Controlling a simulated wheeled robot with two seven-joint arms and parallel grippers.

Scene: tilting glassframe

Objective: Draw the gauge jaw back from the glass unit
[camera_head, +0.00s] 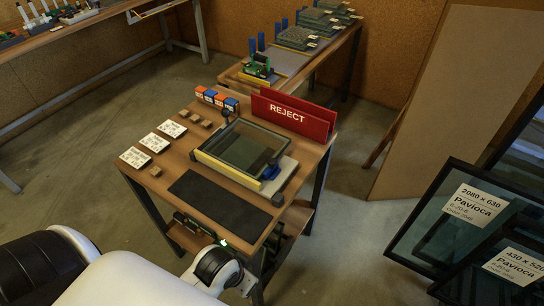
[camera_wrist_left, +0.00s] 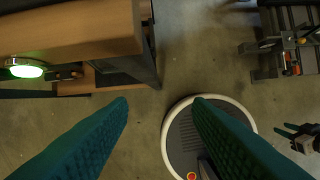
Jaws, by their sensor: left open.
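The glass unit (camera_head: 243,147) lies flat in a pale frame with a yellow front edge (camera_head: 228,172) on the wooden table in the head view. A blue part (camera_head: 271,171) sits at the frame's right corner and a small dark fitting (camera_head: 225,115) at its back left. I cannot tell which is the gauge jaw, or whether it touches the glass. My left gripper (camera_wrist_left: 161,103) is open and empty in the left wrist view, its two green fingers apart over the floor, beside the table edge.
A red REJECT holder (camera_head: 289,113) stands behind the frame, with blue and orange blocks (camera_head: 217,99) beside it. White cards (camera_head: 135,157) lie left, a dark mat (camera_head: 220,203) in front. A green light (camera_wrist_left: 26,71) glows at the table's edge. Framed panes (camera_head: 470,225) lean at right.

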